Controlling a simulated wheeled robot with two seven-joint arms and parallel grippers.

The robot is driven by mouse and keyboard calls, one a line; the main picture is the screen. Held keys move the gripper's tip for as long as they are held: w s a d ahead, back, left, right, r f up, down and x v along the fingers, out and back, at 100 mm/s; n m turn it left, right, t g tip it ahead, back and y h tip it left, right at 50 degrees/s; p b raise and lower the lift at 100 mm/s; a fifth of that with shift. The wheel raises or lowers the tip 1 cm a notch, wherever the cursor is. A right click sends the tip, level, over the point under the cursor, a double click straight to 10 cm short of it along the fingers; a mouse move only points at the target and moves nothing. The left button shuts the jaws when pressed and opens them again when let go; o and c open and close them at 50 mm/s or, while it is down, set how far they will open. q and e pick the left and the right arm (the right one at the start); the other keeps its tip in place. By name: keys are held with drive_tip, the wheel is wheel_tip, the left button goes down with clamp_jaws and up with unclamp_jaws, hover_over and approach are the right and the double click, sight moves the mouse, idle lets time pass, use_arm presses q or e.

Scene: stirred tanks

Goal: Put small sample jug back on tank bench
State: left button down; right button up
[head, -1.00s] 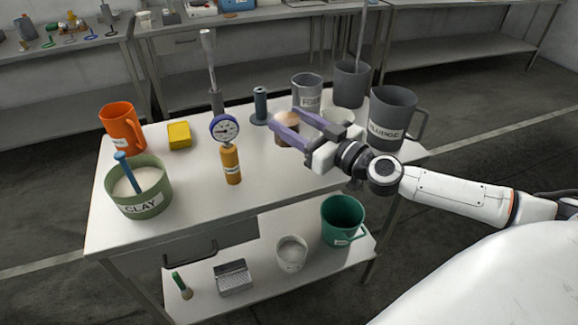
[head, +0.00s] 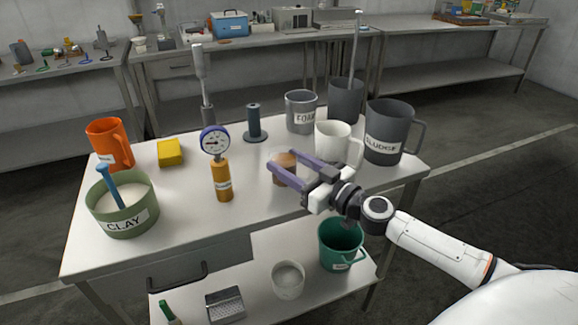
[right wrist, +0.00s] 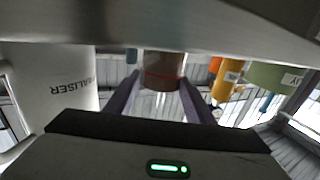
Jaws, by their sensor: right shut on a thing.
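The small sample jug (head: 284,172), a small vessel with brown contents, is between the fingers of my right gripper (head: 292,172). The gripper is shut on it. In the right wrist view the jug (right wrist: 164,72) shows as a brown band with a red line, with clear wall beside it. It is over the front middle of the white tank bench (head: 180,213); I cannot tell whether its base touches the top. My left gripper is not in view.
A white jug (head: 331,140) and dark SLUDGE jug (head: 386,140) stand right of the sample jug. A gauge bottle (head: 222,180) stands left, with a CLAY tub (head: 126,217) and orange jug (head: 106,143) beyond. Bare bench lies between the gauge bottle and the sample jug.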

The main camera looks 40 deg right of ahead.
drive_tip(key=shift+f, duration=0.1)
drive_tip(key=o, duration=1.3)
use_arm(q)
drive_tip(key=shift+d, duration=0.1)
use_arm(e)
drive_tip(key=shift+o, duration=0.2)
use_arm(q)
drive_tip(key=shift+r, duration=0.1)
use_arm(e)
drive_tip(key=shift+r, duration=0.25)
use_arm(q)
drive_tip(key=b, duration=0.1)
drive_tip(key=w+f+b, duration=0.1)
drive_tip(key=b, duration=0.1)
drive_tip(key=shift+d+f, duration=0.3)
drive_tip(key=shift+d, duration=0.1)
use_arm(e)
drive_tip(key=s+d, duration=0.2)
drive_tip(key=s, duration=1)
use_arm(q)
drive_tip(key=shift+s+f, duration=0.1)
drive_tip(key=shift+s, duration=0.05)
use_arm(e)
drive_tip(key=shift+f, duration=0.1)
